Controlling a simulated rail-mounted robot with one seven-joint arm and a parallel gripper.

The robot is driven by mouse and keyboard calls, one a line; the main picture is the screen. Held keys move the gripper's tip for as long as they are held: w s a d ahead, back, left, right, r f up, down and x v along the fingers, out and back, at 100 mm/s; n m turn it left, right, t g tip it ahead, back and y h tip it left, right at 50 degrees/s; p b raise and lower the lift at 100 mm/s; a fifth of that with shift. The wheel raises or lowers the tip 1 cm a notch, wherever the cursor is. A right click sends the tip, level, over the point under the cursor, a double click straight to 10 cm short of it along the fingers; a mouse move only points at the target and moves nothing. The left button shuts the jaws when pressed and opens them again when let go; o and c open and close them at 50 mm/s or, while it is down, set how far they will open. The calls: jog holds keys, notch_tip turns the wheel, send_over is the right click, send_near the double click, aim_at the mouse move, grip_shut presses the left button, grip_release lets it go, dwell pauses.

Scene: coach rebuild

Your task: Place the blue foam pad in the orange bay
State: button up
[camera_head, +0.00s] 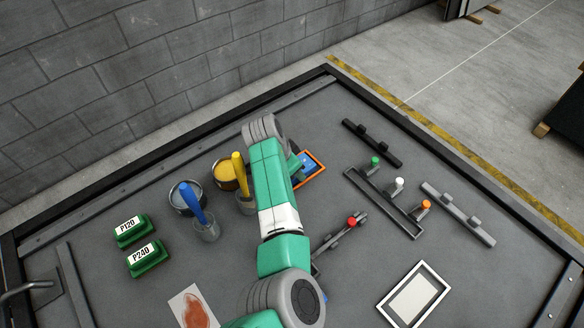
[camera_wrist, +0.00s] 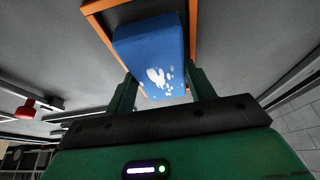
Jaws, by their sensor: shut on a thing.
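The blue foam pad (camera_wrist: 150,45) has white specks on its near face and sits between my gripper's two green fingers. My gripper (camera_wrist: 162,88) is shut on it. The orange bay (camera_wrist: 194,22) is a thin orange frame that shows on both sides of the pad in the wrist view. In the head view the pad (camera_head: 309,164) is over or inside the orange bay (camera_head: 313,177), beside my gripper (camera_head: 297,166). My arm hides part of the bay there. I cannot tell whether the pad touches the bay's floor.
Left of my arm stand tins and cups with a yellow handle (camera_head: 238,170) and a blue handle (camera_head: 192,203), and green blocks P120 (camera_head: 131,231) and P240 (camera_head: 147,259). Right are dark rails with coloured knobs (camera_head: 397,184) and a white frame (camera_head: 414,297). A red knob (camera_head: 352,221) is near my arm.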

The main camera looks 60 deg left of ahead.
jog(key=o, duration=1)
jog(key=shift+f, duration=0.1)
jog(key=shift+w+r, duration=0.1)
jog(key=shift+r, duration=0.2)
jog(key=p+v, duration=0.2)
jog(key=v, duration=0.5)
jog(key=shift+r+p, duration=0.1)
jog(key=shift+p, duration=0.25)
